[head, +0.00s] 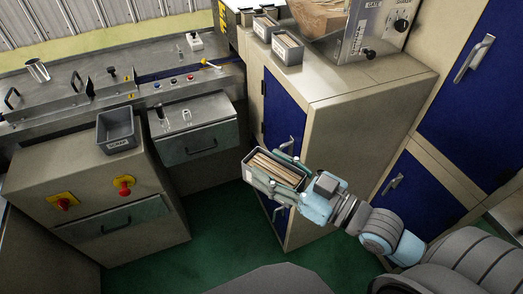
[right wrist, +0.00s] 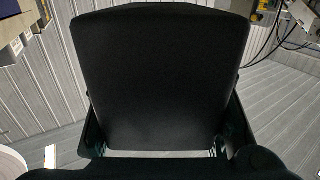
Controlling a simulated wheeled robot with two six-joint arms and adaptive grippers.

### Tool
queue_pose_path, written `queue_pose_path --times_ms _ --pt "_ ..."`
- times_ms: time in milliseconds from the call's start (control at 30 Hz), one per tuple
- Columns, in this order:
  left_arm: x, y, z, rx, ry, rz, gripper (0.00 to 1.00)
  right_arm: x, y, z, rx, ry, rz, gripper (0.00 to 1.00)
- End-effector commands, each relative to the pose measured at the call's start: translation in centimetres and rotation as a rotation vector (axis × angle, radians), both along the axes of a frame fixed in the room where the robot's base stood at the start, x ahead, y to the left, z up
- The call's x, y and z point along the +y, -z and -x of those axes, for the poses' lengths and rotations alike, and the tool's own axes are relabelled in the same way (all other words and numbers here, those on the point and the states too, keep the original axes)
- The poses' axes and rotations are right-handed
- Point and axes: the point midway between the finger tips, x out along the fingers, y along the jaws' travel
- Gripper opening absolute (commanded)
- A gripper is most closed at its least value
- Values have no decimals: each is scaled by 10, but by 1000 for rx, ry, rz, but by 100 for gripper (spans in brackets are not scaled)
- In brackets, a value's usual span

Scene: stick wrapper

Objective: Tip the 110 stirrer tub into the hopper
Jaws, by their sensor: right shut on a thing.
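A grey tub (head: 249,168) full of thin wooden sticks is in my right gripper (head: 290,183), whose fingers close on its sides. The tub is held in the air in front of the beige cabinet, roughly upright with its open top showing. Its label is too small to read. In the right wrist view the tub's dark wall (right wrist: 160,80) fills the middle, between the fingers. The hopper (head: 318,18), with wooden sticks in it, stands on the cabinet top beside a panel marked GATE; the top edge of the view cuts it off. My left gripper is not in view.
Two more tubs of sticks (head: 288,48) (head: 264,27) stand on the cabinet top (head: 360,88) near the hopper. An empty dark tub (head: 118,130) sits on the left machine cabinet. Green floor (head: 215,215) is clear below the held tub.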

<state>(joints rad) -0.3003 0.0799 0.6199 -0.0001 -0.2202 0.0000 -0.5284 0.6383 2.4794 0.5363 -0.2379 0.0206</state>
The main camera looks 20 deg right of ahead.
Motion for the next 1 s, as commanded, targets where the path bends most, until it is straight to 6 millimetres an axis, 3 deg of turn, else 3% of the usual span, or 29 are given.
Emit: queue_pose_path --times_ms 333,467,567,767,867,1000 --pt "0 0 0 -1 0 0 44 0 0 0 0 0 0 4" --pt "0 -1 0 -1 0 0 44 0 -10 -5 -3 -2 3 4" --pt "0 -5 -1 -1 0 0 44 -1 -37 -21 -16 -14 3 4" --pt "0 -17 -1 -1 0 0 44 -22 -138 -76 -20 21 4 4" --pt "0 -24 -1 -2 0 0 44 -47 -190 -109 -11 94 -4 4" --pt "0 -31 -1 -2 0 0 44 -96 -255 -152 -3 215 -9 4"
